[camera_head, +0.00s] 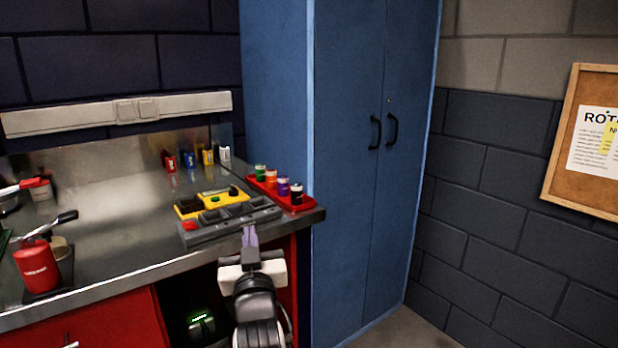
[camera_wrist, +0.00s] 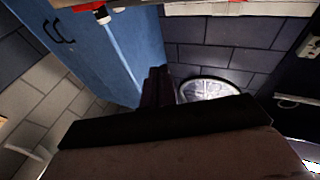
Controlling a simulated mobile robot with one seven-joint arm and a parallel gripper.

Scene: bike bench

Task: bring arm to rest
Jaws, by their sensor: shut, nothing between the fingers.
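My gripper (camera_head: 250,236) is shut and empty at the front edge of the metal bench (camera_head: 120,225), just in front of the grey compartment tray (camera_head: 232,226). My arm reaches up to it from below, in front of the red bench front. In the wrist view the closed fingers (camera_wrist: 158,88) show dark at the middle with nothing between them. I cannot tell whether the fingertips touch the tray or bench edge.
A yellow tray (camera_head: 211,203) and a red tray (camera_head: 283,194) with several coloured-capped bottles stand behind the grey tray. A red canister (camera_head: 37,267) is at left. A tall blue cabinet (camera_head: 345,150) stands right of the bench. Floor (camera_head: 405,330) shows clear at lower right.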

